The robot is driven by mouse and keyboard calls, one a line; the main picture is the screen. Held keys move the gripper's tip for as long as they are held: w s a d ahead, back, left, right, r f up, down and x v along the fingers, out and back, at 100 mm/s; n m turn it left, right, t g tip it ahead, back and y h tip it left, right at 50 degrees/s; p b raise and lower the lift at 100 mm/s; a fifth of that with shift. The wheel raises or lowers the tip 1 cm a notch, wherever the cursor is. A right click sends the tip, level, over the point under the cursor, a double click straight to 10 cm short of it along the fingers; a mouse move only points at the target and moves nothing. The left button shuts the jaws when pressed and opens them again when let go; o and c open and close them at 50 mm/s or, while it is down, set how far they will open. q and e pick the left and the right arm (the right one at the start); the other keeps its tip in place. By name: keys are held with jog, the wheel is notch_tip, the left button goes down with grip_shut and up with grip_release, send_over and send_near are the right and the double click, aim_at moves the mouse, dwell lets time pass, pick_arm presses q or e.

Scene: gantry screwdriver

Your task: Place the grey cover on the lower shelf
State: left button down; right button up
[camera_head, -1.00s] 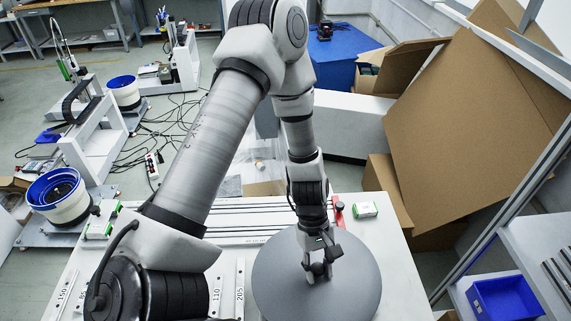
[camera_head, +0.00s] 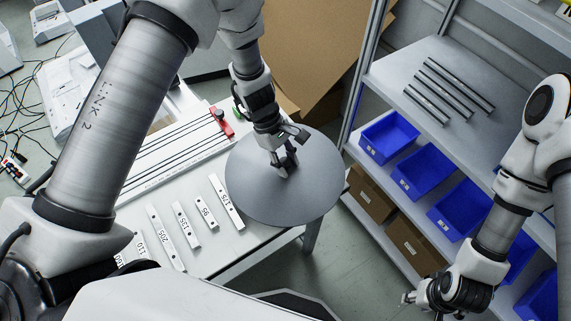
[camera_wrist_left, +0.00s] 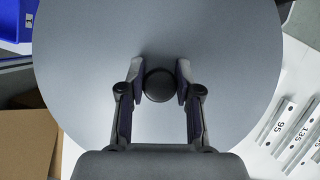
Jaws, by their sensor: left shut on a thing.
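The grey cover (camera_head: 260,195) is a large round disc with a dark knob at its centre. It sits over the right end of the white table and overhangs the edge; the head view does not show clearly how high it is. My left gripper (camera_head: 285,165) is shut on the knob (camera_wrist_left: 159,86), with a finger on each side in the left wrist view. The shelf unit's upper board (camera_head: 396,72) holds several dark rods, with blue bins and cardboard boxes on levels below. My right gripper (camera_head: 410,297) is low at the right, in front of the shelf; its jaws are unclear.
Several blue bins (camera_head: 389,136) and cardboard boxes (camera_head: 371,194) fill much of the lower levels. The upper board has bare room around the rods (camera_head: 448,90). Numbered bars (camera_head: 227,202) lie left of the cover. A shelf post (camera_head: 364,70) stands close to its right.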

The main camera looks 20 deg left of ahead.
pick_arm(q)
notch_tip(320, 180, down, 2)
jog(key=shift+f, duration=0.15)
jog(key=shift+f, duration=0.1)
jog(key=c, duration=0.8)
grip_release()
jog(key=shift+s, duration=0.1)
